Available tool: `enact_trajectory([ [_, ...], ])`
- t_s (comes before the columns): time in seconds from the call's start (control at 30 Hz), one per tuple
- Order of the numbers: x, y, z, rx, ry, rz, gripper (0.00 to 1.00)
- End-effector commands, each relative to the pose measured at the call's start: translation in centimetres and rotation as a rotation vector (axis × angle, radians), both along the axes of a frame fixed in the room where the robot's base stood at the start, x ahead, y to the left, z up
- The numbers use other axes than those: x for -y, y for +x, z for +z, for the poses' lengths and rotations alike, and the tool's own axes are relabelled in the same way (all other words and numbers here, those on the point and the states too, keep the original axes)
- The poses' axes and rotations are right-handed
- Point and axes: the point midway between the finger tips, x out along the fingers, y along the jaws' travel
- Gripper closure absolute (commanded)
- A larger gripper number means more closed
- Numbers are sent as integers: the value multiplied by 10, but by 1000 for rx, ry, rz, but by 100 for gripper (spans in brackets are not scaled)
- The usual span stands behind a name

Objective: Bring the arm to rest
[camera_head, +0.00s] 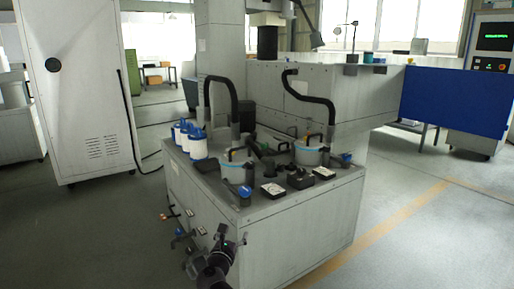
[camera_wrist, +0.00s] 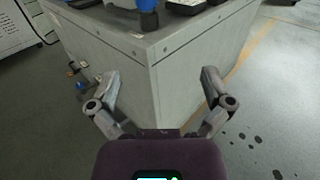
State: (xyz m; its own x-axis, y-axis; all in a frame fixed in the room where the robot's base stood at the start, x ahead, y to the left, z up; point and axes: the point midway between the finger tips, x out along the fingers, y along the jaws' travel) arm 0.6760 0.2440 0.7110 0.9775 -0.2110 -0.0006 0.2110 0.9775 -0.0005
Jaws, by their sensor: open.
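My gripper (camera_wrist: 160,95) is open and empty in the wrist view. Its two fingers stand wide apart in front of the corner of a grey cabinet (camera_wrist: 148,60). In the head view, my arm comes in at the bottom, and its dark end is beside the left front face of the same grey cabinet (camera_head: 300,235). The gap between the fingers and the cabinet cannot be judged exactly.
The cabinet top carries white-and-blue canisters (camera_head: 198,146), lidded pots with black hoses, and small black boxes (camera_head: 271,190). Small fittings (camera_head: 182,238) stick out of its left face. A tall white cabinet (camera_head: 85,90) stands at left. Floor is free at right.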

Motion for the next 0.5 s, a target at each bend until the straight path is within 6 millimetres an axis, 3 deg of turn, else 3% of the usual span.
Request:
enact_trajectory([
  [0.5,-5,8,10,25,-150,91,0],
])
